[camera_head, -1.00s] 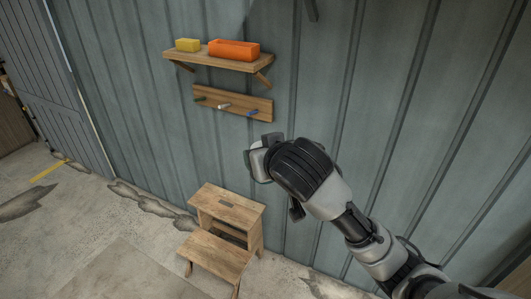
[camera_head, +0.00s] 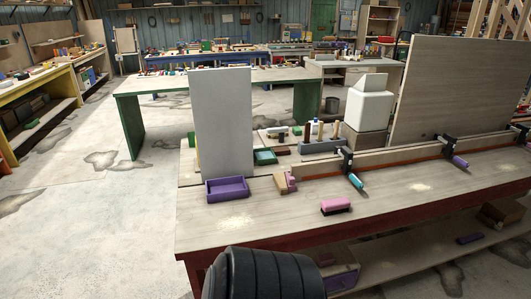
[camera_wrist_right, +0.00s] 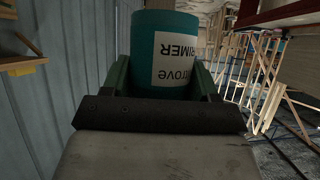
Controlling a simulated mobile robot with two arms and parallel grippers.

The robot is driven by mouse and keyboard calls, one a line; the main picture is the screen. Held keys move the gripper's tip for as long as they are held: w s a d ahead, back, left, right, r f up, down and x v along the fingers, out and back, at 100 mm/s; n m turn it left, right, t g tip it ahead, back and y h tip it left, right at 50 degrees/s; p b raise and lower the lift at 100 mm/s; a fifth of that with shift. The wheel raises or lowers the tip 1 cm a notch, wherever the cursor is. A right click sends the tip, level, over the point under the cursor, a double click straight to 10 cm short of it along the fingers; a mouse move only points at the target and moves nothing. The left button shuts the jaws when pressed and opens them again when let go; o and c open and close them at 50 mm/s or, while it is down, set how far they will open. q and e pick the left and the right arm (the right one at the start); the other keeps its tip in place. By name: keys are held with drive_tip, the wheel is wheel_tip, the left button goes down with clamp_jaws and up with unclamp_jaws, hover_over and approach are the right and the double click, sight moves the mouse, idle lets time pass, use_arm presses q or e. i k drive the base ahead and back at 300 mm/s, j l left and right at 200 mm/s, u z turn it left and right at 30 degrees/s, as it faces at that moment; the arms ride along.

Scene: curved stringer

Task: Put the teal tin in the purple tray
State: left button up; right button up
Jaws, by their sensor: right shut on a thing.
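The purple tray (camera_head: 227,196) sits on the near workbench at its left front part, in front of an upright white panel. It looks empty. The teal tin (camera_wrist_right: 165,45), with a white label reading "PRIMER" upside down, is in the right wrist view. My right gripper (camera_wrist_right: 163,78) is shut on it, a finger on each side. In the head view a dark part of my arm shows at the bottom, in front of the bench edge; the gripper fingers and the tin are not visible there. My left gripper is not in view.
The white panel (camera_head: 222,122) stands right behind the tray. A small green tray (camera_head: 265,157), a wood block (camera_head: 283,184) and a pink brush (camera_head: 335,205) are to its right. Clamps hold a long board (camera_head: 400,157). The bench's front strip (camera_head: 260,232) is mostly clear.

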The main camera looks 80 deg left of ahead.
sight(226, 188)
drive_tip(key=u, duration=2.15)
drive_tip(key=i+j+u, duration=0.8)
drive_tip(key=i+u, duration=0.25)
drive_tip(key=i, duration=0.15)
